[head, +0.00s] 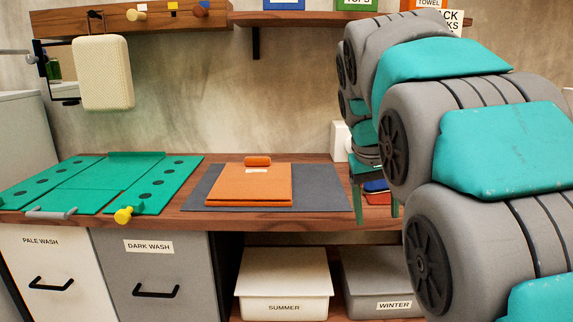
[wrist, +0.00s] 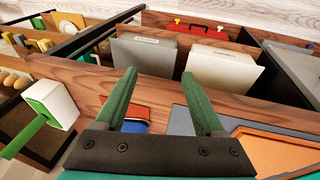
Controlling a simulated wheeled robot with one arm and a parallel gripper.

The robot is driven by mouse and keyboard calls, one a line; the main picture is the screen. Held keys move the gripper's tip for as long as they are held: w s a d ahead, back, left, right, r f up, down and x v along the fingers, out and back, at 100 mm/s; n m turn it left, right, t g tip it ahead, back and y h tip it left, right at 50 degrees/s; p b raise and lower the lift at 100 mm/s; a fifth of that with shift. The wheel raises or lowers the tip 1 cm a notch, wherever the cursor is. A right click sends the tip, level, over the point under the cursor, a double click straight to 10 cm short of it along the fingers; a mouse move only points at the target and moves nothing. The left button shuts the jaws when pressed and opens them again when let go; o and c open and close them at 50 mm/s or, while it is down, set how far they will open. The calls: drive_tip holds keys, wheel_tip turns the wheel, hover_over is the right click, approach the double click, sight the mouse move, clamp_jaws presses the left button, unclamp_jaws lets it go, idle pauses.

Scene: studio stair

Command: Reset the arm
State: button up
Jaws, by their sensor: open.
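My gripper (head: 375,203) hangs at the right end of the wooden counter (head: 215,222) in the head view, partly hidden behind my own arm. In the wrist view its two green fingers (wrist: 158,75) stand apart with nothing held between them. Small red and blue folded items (head: 376,187) lie on the counter just behind the fingers; they also show beside the left finger in the wrist view (wrist: 135,127). I cannot tell whether the fingers touch them. My arm fills the right side of the head view.
An orange folded piece (head: 230,190) lies on a grey mat (head: 330,200). A green folding board (head: 90,188) is at left. A white object (head: 341,140) stands behind my gripper. Shelves (head: 300,19) hang above; lidded boxes (head: 283,280) sit below. The counter's front edge is close.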

drive_tip(key=s+a+f+g+y, duration=0.1)
drive_tip(key=s+f+g, duration=0.1)
drive_tip(key=s+f, duration=0.9)
drive_tip(key=s+f+g+y, duration=0.1)
drive_tip(key=s+f+g, duration=0.1)
drive_tip(key=s+f, duration=1)
drive_tip(key=s, duration=0.7)
drive_tip(key=shift+s+a+f, duration=0.2)
drive_tip(key=shift+a+f, duration=0.1)
drive_tip(key=shift+a, duration=0.1)
